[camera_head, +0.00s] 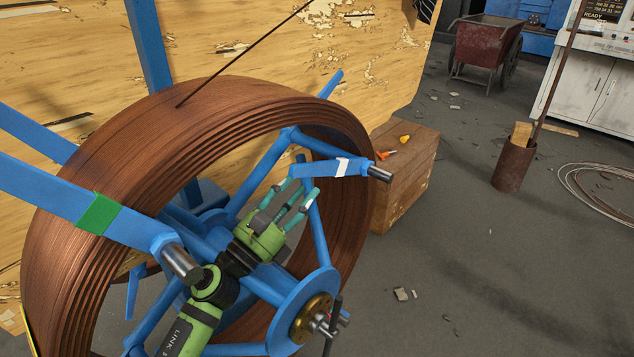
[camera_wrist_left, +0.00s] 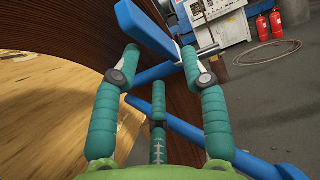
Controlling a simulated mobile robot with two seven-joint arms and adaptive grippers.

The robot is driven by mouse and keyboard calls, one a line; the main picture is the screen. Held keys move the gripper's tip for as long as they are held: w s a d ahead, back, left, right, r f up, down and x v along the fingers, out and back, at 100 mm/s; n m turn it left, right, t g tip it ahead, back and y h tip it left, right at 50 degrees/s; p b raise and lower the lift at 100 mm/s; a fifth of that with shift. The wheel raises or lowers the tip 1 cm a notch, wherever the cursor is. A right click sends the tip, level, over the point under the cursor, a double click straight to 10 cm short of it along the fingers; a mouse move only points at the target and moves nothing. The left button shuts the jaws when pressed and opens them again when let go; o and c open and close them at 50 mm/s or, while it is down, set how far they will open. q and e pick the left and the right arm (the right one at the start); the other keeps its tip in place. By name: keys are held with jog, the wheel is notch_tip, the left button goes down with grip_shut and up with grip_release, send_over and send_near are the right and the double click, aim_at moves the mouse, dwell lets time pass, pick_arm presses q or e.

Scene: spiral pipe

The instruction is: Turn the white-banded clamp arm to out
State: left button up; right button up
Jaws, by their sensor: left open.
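The white-banded clamp arm (camera_head: 312,169) is a short blue bar with a white band and a grey metal pin at its right end. It sits at the upper right of the blue reel frame, in front of the copper-brown coil (camera_head: 185,118). My left gripper (camera_head: 300,188) is open and empty, inside the coil's ring, with its teal fingers pointing up just below the clamp arm. In the left wrist view, the spread fingers (camera_wrist_left: 160,55) point towards a blue bar (camera_wrist_left: 143,28), probably this arm. Whether they touch it is unclear. My right gripper is not in view.
A green-banded clamp arm (camera_head: 96,212) crosses the coil at left. The blue hub plate (camera_head: 290,318) and spokes lie close to my left arm. A wooden crate (camera_head: 408,172) with small orange and yellow items stands behind the coil.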

aim_at(318, 167)
pick_arm(q)
jog(key=p+x, duration=0.1)
jog(key=x, duration=0.4)
jog(key=shift+w+r, duration=0.1)
jog(key=shift+r, duration=0.1)
jog(key=shift+w+d+r, duration=0.15)
jog(key=shift+w+d, duration=0.3)
jog(key=shift+w, duration=0.1)
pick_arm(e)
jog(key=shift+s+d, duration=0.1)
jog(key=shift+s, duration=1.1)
pick_arm(q)
grip_shut()
